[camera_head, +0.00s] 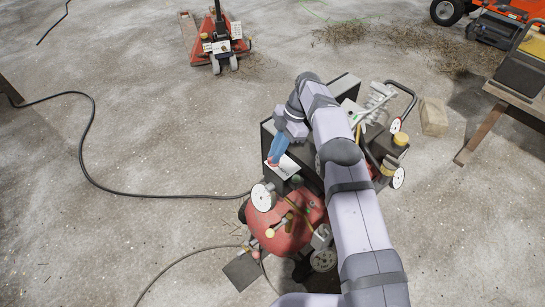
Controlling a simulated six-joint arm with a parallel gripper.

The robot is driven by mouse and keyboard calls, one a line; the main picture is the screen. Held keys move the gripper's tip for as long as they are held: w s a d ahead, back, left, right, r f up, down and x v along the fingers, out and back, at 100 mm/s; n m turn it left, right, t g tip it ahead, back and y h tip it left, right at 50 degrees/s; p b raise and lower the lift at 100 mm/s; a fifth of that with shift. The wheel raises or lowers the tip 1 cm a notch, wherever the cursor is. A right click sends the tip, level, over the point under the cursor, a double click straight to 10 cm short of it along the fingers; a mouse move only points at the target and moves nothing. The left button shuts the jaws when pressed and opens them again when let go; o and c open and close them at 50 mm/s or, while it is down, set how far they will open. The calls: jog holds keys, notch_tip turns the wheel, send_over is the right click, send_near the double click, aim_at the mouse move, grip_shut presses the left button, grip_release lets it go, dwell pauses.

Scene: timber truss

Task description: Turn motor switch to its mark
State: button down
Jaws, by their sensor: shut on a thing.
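My gripper (271,163), with blue fingers, reaches down to a white plate (286,167) on the front of a dark machine housing. Its fingers are shut on the motor switch at this plate. The switch itself is mostly hidden by the fingers and very small here. I cannot make out its mark or which way the switch points. My arm crosses in front of the machine and hides part of it.
A red rounded machine (285,232) with white dials stands below the housing. A wheeled cart with a yellow-topped canister (401,139) is at right. A black cable (84,150) runs across the floor at left. A red pallet jack (217,42) stands behind. A wooden table (507,91) is at far right.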

jog(key=shift+f+n, duration=0.1)
jog(key=shift+n, duration=0.3)
dwell(0.4)
jog(key=c, duration=1.5)
grip_release()
